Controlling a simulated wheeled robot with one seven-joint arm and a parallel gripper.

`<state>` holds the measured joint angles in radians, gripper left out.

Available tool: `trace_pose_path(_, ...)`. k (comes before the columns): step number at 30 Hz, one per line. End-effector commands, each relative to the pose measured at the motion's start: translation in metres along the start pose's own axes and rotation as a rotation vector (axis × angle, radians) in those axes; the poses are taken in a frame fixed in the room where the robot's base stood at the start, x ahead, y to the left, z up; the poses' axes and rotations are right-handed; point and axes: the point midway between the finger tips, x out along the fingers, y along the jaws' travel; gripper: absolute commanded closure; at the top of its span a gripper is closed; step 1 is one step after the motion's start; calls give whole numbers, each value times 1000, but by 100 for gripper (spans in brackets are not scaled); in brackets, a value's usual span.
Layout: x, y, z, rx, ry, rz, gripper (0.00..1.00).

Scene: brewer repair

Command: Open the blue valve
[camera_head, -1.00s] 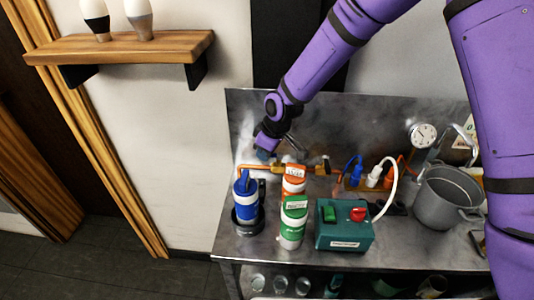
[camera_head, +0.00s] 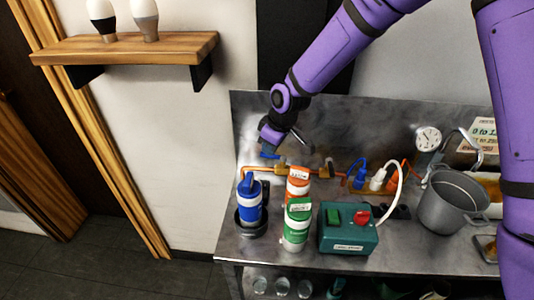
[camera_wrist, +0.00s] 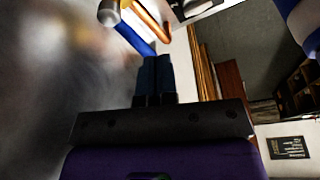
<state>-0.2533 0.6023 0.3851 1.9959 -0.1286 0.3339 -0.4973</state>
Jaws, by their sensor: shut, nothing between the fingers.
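The blue valve's handle (camera_head: 270,155) shows as a small blue piece above the left end of the copper pipe (camera_head: 252,168), on the steel bench's back side. In the wrist view the blue handle (camera_wrist: 136,40) runs at a slant from a brass fitting beside the copper pipe (camera_wrist: 150,18). My gripper (camera_head: 268,146) is just above the handle, with its fingertips hard to make out there. In the wrist view my gripper (camera_wrist: 154,60) has its two dark blue fingers together and empty, with the tips close to the handle's end. I cannot tell whether they touch it.
A blue canister (camera_head: 250,208), an orange canister (camera_head: 298,182) and a green canister (camera_head: 297,230) stand in front of the pipe. Right of them are a green box (camera_head: 348,240) with a red switch, cables, a gauge (camera_head: 428,138) and a metal pot (camera_head: 452,205).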

Motion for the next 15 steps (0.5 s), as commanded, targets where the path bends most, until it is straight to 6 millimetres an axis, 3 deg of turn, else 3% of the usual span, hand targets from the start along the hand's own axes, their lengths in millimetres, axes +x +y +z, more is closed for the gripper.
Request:
trace_pose_path(7,-49,2,0,2,4,5,100)
trace_pose_path(15,-75,2,1,3,1,2,100)
